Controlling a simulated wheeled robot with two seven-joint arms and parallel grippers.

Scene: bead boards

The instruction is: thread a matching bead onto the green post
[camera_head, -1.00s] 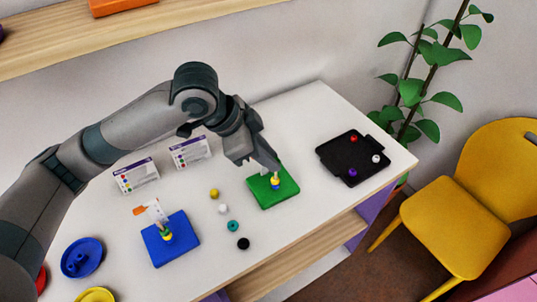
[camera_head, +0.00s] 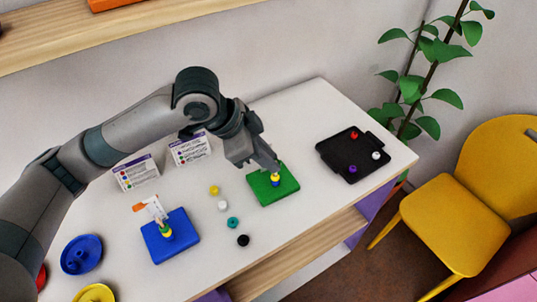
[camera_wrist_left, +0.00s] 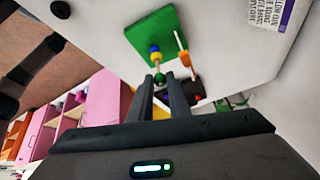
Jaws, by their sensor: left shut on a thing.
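The green board (camera_head: 286,192) lies on the white table, with a post that carries a yellow bead (camera_head: 275,177) and a blue bead (camera_head: 275,184). My left gripper (camera_head: 276,169) is right above these beads, pointing down. In the left wrist view, its fingertips (camera_wrist_left: 159,78) are shut on a small green bead (camera_wrist_left: 159,79), in line with the post above the stacked beads. The green board also shows there (camera_wrist_left: 142,33). I cannot tell whether the held bead is around the post's tip. My right gripper is not in view.
A blue board (camera_head: 185,245) with beads on its post stands at the left. Loose yellow (camera_head: 214,190), white (camera_head: 223,205), teal (camera_head: 233,222) and black (camera_head: 243,240) beads lie between the boards. A black tray (camera_head: 335,158) with red, white and purple beads is at right.

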